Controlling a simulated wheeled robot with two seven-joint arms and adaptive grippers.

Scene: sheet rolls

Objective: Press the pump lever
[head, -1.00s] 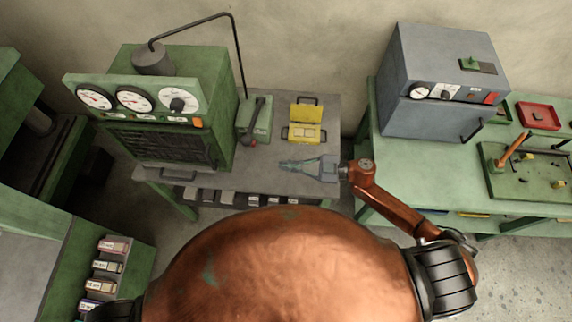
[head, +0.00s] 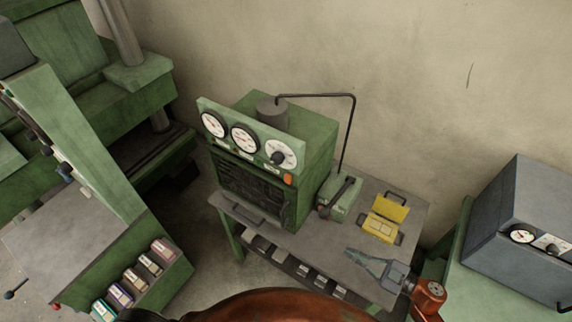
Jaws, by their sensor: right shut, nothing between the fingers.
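The pump (head: 343,204) is a small green block on the grey table, right of the green gauge machine. Its dark lever (head: 338,193) leans up to the right from the block. A bent dark pipe (head: 352,130) links the pump to the cylinder on top of the machine. My right gripper (head: 352,254) is shut and empty over the front right of the table, its tip pointing left. It is in front of the pump and apart from the lever. My left gripper is not in view.
The green machine with three gauges (head: 243,138) stands left of the pump. An open yellow case (head: 381,226) lies right of it. A grey box (head: 525,225) stands on the green bench at right. A rack of labelled boxes (head: 135,280) is at lower left.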

